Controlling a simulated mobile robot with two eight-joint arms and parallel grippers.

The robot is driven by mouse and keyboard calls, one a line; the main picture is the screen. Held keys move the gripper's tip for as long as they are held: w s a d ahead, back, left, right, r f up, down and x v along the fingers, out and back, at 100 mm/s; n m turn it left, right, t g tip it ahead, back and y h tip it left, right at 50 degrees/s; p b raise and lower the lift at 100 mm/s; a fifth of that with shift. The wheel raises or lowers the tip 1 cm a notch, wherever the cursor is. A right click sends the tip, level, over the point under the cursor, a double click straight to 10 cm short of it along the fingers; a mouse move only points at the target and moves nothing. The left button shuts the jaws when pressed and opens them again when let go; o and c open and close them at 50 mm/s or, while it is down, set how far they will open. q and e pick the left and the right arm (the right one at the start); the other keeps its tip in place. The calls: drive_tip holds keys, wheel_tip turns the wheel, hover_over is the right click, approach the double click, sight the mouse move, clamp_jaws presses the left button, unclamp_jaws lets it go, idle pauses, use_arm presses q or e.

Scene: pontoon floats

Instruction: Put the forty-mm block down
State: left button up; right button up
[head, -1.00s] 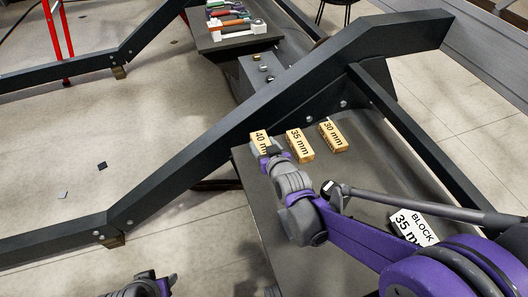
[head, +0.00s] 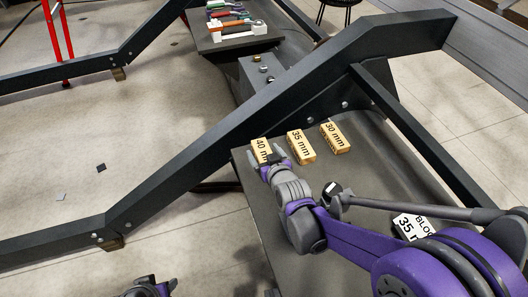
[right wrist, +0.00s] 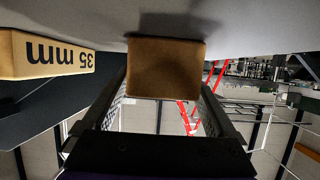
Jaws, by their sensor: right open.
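The forty-mm block (head: 261,150) is wooden, with "40 mm" on its top face, and sits on the dark grey table (head: 262,217) at the left end of a row of blocks. In the right wrist view its plain brown end (right wrist: 165,68) shows against the grey surface. My right gripper (head: 272,163) is open at the block's near end. Its fingers (right wrist: 165,105) are spread on either side of the block in the right wrist view. My left gripper (head: 150,288) is at the bottom edge, partly cut off, and its jaws are unclear.
The 35 mm block (head: 301,147) stands just right of the forty-mm block, and the 30 mm block (head: 335,137) beyond it. A dark beam (head: 200,155) runs close behind the row. A white label (head: 410,226) lies partly behind my right arm.

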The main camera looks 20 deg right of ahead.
drive_tip(key=shift+r, duration=0.2)
drive_tip(key=p+v, duration=0.3)
drive_tip(key=v, duration=0.8)
drive_tip(key=shift+s+r, duration=0.15)
drive_tip(key=shift+s, duration=0.35)
drive_tip(key=s+f+g, duration=0.1)
drive_tip(key=s, duration=0.2)
drive_tip(key=s+f+g, duration=0.1)
drive_tip(key=s+g, duration=0.1)
drive_tip(key=s, duration=0.1)
drive_tip(key=s+g, duration=0.2)
drive_tip(key=shift+s+d+f, duration=0.15)
drive_tip(key=shift+s+f, duration=0.25)
drive_tip(key=s+g, duration=0.1)
drive_tip(key=s, duration=0.2)
drive_tip(key=s+g, duration=0.1)
drive_tip(key=s, duration=0.2)
drive_tip(key=s+f+g, duration=0.1)
drive_tip(key=s+g, duration=0.1)
drive_tip(key=s, duration=0.1)
drive_tip(key=shift+s+d, duration=0.1)
drive_tip(key=shift+d, duration=0.3)
